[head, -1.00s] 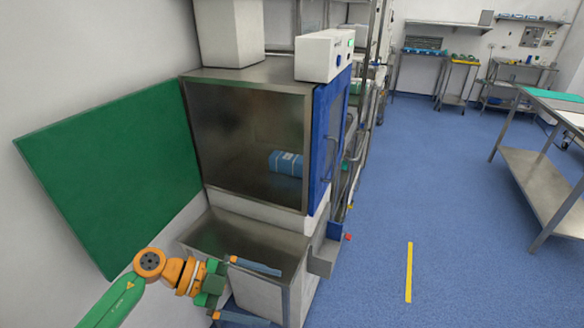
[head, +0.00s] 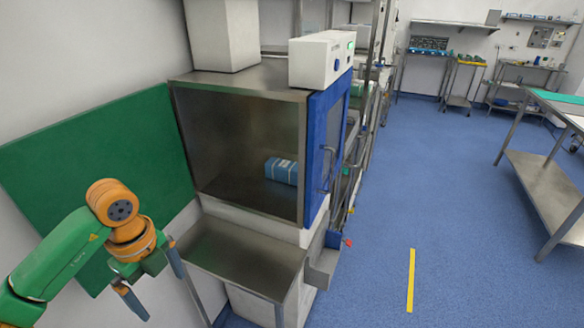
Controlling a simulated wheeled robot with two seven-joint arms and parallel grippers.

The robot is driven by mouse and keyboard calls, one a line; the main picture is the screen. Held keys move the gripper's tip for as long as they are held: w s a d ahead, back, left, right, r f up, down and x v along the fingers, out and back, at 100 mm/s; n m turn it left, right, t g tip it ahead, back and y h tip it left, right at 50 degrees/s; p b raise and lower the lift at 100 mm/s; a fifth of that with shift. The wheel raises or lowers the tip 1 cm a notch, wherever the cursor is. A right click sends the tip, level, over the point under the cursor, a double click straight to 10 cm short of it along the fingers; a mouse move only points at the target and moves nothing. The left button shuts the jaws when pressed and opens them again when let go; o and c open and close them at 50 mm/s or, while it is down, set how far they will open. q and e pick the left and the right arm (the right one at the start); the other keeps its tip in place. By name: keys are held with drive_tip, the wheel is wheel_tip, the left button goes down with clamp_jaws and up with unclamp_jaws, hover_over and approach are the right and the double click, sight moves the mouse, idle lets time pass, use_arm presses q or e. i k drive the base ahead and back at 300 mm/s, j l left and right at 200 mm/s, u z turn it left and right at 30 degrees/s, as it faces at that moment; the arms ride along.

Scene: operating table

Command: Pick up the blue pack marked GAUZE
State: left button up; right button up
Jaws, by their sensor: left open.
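A blue pack (head: 282,170) with a pale band and markings too small to read lies inside the open-fronted steel cabinet (head: 203,84), near its right side. My left gripper (head: 153,284) is open and empty, its two fingers pointing down. It is in front of the cabinet, to the lower left, well apart from the pack. My right gripper is not in view.
A steel ledge (head: 235,252) juts out below the cabinet opening. A blue door (head: 322,150) stands at the cabinet's right side. A green panel (head: 90,150) is on the wall at left. Blue floor (head: 460,230) is clear at right, before a steel table (head: 545,180).

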sight(286, 172)
drive_tip(key=i+l, duration=0.35)
drive_tip(key=i, duration=0.2)
drive_tip(key=i+l, duration=0.35)
drive_tip(key=i, duration=0.2)
drive_tip(key=i+l, duration=0.35)
drive_tip(key=i, duration=0.2)
